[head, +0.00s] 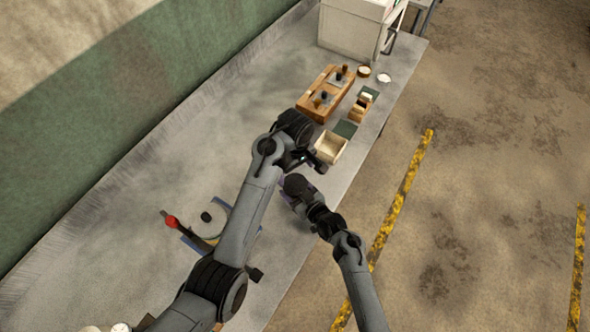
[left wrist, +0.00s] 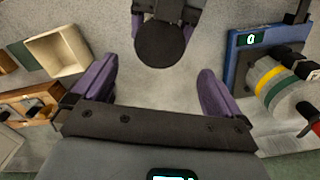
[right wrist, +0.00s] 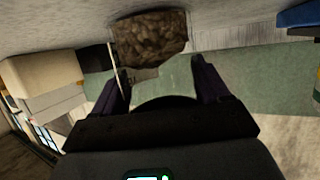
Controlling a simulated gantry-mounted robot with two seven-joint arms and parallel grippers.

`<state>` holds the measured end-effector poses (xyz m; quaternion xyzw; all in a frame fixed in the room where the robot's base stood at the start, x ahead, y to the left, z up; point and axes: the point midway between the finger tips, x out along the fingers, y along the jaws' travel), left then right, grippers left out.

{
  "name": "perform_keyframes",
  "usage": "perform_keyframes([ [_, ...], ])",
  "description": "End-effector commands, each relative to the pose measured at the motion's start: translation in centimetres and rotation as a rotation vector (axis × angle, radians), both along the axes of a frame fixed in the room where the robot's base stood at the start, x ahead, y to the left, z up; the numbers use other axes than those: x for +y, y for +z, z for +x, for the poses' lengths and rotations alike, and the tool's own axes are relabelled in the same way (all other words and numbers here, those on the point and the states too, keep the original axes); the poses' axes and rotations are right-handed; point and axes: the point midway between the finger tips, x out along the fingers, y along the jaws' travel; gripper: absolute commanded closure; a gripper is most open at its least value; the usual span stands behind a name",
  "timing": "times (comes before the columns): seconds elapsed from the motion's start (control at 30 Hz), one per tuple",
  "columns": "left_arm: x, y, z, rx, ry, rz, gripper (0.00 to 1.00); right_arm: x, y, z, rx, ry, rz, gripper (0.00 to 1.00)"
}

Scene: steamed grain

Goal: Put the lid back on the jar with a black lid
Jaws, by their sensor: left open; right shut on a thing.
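The jar's black lid (left wrist: 160,45) shows as a dark disc in the left wrist view, and also in the head view (head: 296,183). In the right wrist view the clear jar holds brown grain (right wrist: 152,40), with the dark lid (right wrist: 168,103) at its other end. My right gripper (left wrist: 164,24) is shut on the jar, its fingers on either side near the lid. I cannot tell whether the lid is fully seated. My left gripper (left wrist: 158,85) is open and empty, facing the lid and apart from it.
A white cabinet (head: 352,25) is at the far end.

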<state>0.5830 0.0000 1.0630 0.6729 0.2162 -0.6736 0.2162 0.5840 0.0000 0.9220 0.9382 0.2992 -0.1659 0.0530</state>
Motion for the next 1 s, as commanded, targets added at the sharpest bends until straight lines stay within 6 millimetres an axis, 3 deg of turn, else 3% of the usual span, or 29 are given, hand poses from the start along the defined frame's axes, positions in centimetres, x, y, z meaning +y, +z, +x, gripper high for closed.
perform_keyframes([
  [0.37,0.0,-0.5,0.0,-0.001,-0.003,0.001,0.00,0.0,0.0,0.0,0.001,0.000,-0.001,1.00],
  [1.0,0.0,-7.4,0.1,-0.001,-0.004,0.002,0.00,0.0,0.0,0.0,0.001,0.000,-0.001,1.00],
])
